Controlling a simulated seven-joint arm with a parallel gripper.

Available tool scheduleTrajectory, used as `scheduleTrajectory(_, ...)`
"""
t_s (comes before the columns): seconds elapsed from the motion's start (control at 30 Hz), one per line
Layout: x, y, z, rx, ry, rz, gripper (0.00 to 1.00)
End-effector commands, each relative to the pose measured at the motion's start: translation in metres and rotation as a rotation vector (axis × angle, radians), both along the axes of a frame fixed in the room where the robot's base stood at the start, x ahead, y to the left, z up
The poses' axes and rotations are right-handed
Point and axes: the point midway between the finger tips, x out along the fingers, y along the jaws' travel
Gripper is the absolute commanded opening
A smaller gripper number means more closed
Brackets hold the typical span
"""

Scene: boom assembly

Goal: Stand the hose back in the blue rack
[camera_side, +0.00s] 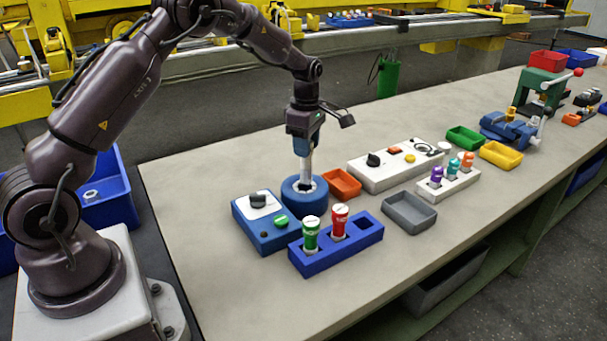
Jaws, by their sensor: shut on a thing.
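My gripper (303,145) points straight down and is shut on a slim silver-grey upright piece (306,168), which appears to be the hose. Its lower end is at the middle of a round blue holder (299,198); I cannot tell how deep it sits or whether it touches. The blue rack (318,261) stands in front and to the right of the holder. A green cylinder (311,235) and a red cylinder (339,220) stand upright in it. The slot at its right end looks empty.
An orange tray (342,184) is close right. A grey tray (410,212), a white panel (378,178) and a white rack (447,186) with several coloured pieces lie farther right. The front table area is clear.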

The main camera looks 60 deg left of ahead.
Motion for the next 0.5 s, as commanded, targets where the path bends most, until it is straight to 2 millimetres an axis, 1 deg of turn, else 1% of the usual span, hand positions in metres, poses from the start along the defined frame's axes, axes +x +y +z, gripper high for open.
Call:
scheduleTrajectory(0.07,0.005,-0.015,0.000,-0.001,-0.001,-0.031,0.13)
scheduleTrajectory(0.17,0.016,-0.043,0.001,0.003,-0.007,-0.088,0.13)
scheduleTrajectory(0.3,0.033,-0.093,0.006,0.007,-0.015,-0.143,0.13)
scheduleTrajectory(0.4,0.042,-0.126,0.012,0.006,-0.016,-0.146,0.13)
scheduleTrajectory(0.5,0.047,-0.152,0.018,0.006,-0.016,-0.125,0.13)
